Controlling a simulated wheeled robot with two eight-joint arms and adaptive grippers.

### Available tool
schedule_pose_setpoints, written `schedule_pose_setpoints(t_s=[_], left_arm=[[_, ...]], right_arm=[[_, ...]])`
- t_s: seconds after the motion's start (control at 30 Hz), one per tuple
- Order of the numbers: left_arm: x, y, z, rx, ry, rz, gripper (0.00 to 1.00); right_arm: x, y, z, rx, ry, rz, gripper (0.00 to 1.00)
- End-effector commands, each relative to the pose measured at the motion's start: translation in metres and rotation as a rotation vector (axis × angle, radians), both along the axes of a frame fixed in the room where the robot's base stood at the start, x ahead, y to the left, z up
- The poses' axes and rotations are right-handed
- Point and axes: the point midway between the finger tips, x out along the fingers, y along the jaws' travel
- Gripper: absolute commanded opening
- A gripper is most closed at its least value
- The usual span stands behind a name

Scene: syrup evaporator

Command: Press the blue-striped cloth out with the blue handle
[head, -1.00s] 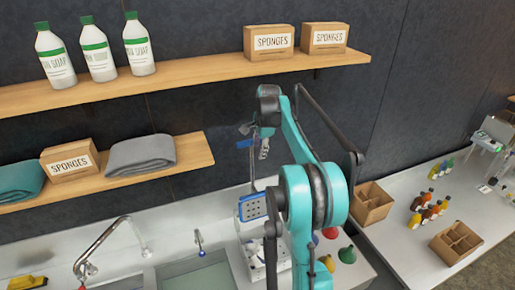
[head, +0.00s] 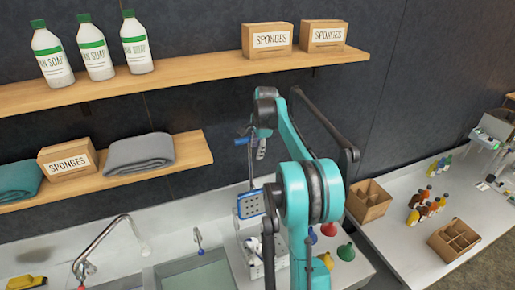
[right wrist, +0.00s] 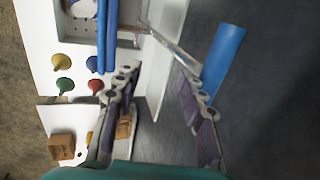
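The blue handle (head: 242,141) stands high in the head view, on a thin metal lever rising from the press. In the right wrist view it is a blue cylinder (right wrist: 223,58), close by the right-hand finger. My right gripper (head: 253,139) is beside it with fingers apart. The wrist view shows this gripper (right wrist: 157,73) open, the metal lever crossing ahead between its tips. A blue perforated press plate (head: 250,205) hangs below the handle, above a white box (head: 254,259). My left gripper is out of view.
A sink (head: 195,274) with a faucet (head: 112,232) lies left of the press. Coloured funnels (head: 346,252) and a cardboard box (head: 368,201) stand to the right. A wooden shelf (head: 190,73) with soap bottles and sponge boxes runs behind.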

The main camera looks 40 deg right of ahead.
Motion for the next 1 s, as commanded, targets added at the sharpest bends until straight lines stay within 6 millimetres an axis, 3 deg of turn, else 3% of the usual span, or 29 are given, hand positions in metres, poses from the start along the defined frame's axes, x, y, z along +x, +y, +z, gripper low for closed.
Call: schedule_pose_setpoints(t_s=[0.43, 0.8, 1.0], left_arm=[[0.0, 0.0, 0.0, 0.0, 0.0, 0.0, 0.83], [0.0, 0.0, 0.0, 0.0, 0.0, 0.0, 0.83], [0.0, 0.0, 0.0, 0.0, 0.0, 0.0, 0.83]], right_arm=[[-0.002, 0.001, 0.008, 0.0, 0.0, 0.0, 0.45], [-0.023, 0.007, 0.08, 0.0, 0.0, 0.0, 0.45], [-0.03, 0.01, 0.108, 0.0, 0.0, 0.0, 0.45]])
